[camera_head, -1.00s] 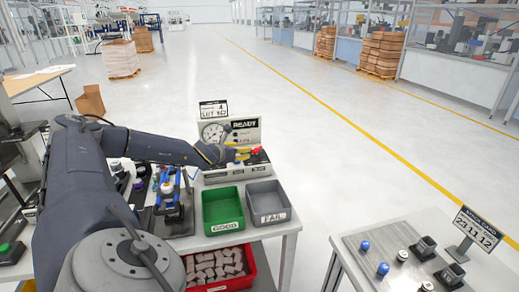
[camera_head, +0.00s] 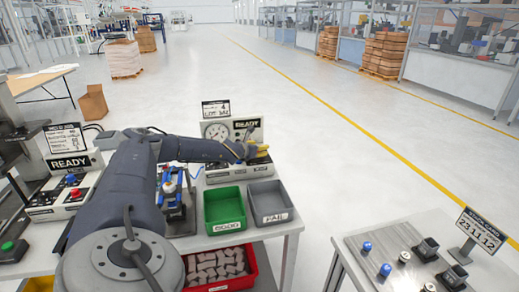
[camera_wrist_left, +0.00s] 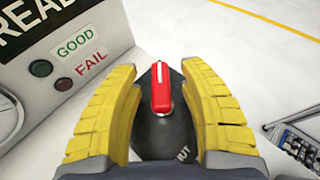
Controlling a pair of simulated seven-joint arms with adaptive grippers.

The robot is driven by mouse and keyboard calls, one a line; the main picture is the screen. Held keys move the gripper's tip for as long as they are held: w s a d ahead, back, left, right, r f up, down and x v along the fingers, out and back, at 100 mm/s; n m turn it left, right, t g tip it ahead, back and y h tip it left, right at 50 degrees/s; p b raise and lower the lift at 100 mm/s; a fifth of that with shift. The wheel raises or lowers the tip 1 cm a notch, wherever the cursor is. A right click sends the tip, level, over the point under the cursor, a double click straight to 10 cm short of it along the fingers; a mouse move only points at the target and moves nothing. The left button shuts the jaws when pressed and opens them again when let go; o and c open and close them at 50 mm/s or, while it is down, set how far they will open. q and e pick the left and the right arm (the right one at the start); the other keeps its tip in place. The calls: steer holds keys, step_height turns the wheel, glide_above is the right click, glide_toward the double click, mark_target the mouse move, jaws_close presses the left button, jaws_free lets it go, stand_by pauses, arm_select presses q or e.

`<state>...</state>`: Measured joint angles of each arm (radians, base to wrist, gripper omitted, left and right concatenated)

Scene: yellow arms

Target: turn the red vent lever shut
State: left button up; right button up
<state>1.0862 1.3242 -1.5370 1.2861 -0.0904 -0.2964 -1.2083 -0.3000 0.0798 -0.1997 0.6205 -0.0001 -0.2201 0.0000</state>
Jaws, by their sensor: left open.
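The red vent lever (camera_wrist_left: 161,90) stands on a dark plate (camera_wrist_left: 150,140) in the left wrist view. It lies lengthwise up and down that picture. Part of a white label ending in "UT" shows on the plate at lower right. My left gripper (camera_head: 262,153) is open at the right end of the READY test box (camera_head: 218,176). In the wrist view its yellow fingers (camera_wrist_left: 162,98) stand on either side of the lever, with a gap on each side. In the head view the lever is hidden by the gripper. My right gripper is not in view.
The box's panel carries GOOD (camera_wrist_left: 75,43) and FAIL (camera_wrist_left: 91,62) labels beside round buttons. A green bin (camera_head: 225,226) and a grey bin (camera_head: 273,216) stand in front of the box. A second READY unit (camera_head: 68,163) is at left. Open floor lies beyond the bench.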

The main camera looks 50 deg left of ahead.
arm_select(q)
steer(key=shift+w+a+f, duration=0.1)
steer(key=shift+w+f, duration=0.05)
steer(key=shift+w, duration=0.15)
steer(key=shift+o, duration=0.2)
jaws_close()
